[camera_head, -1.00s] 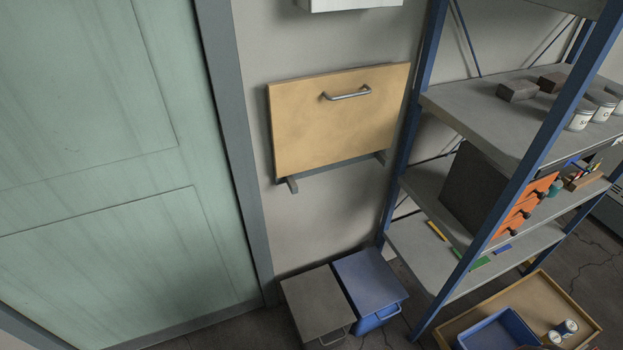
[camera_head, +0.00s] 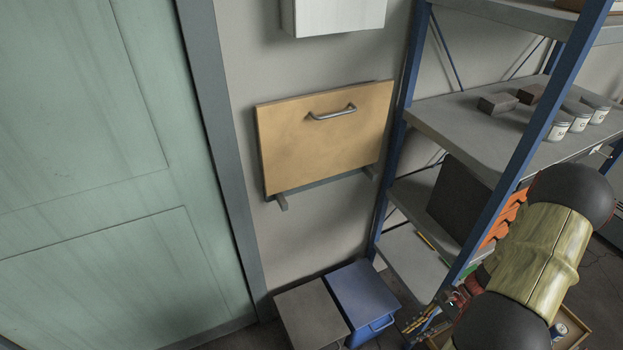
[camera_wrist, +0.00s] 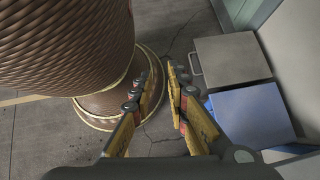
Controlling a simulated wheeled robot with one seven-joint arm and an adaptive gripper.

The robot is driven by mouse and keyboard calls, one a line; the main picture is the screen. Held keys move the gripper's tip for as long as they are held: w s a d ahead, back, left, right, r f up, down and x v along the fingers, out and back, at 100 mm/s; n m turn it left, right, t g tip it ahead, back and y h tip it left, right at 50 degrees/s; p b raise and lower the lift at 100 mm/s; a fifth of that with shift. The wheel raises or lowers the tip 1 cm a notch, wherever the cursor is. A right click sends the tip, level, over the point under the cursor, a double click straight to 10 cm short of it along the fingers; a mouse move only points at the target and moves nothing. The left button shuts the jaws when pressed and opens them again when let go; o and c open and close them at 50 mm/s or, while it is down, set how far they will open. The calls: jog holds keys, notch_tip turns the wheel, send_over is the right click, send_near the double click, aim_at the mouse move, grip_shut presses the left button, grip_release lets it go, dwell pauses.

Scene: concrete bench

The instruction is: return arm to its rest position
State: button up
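My arm, with a yellow-green link and dark joints, is at the lower right in the head view. My gripper (camera_head: 425,318) shows in part there, low beside the shelf's blue post and partly hidden by the arm. In the wrist view my gripper (camera_wrist: 161,78) has its two yellow fingers apart with bare floor showing between them. It holds nothing.
A blue-framed shelf (camera_head: 470,125) stands right, close to my arm. A grey bin (camera_head: 312,312) and a blue bin (camera_head: 362,290) stand on the floor by the wall; a wooden flap panel (camera_head: 325,140) and white box (camera_head: 335,15) are above. A green door (camera_head: 90,160) is left.

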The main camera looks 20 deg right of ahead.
jog(key=w+a+r+n+h+p, duration=0.15)
jog(key=r+n, duration=0.25)
jog(key=r, duration=0.4)
jog(key=w+a+r+n+g+h, duration=0.1)
jog(key=w+a+r+n+h, duration=0.15)
jog(key=r, duration=0.45)
jog(key=w+a+r+n+h+p, duration=0.1)
jog(key=a+r+n+h, duration=0.2)
jog(key=r+n, duration=0.35)
jog(key=a+r+n+t+h+p, duration=0.1)
jog(key=a+r+n+t, duration=0.2)
jog(key=a+r, duration=0.5)
jog(key=a+r+n+t+h+p, duration=0.1)
jog(key=a+r+n+t, duration=0.1)
jog(key=a+r, duration=0.6)
jog(key=shift+s+r+n+t, duration=0.35)
jog(key=shift+r+t, duration=0.25)
jog(key=shift+r, duration=2.3)
jog(key=shift+a, duration=0.1)
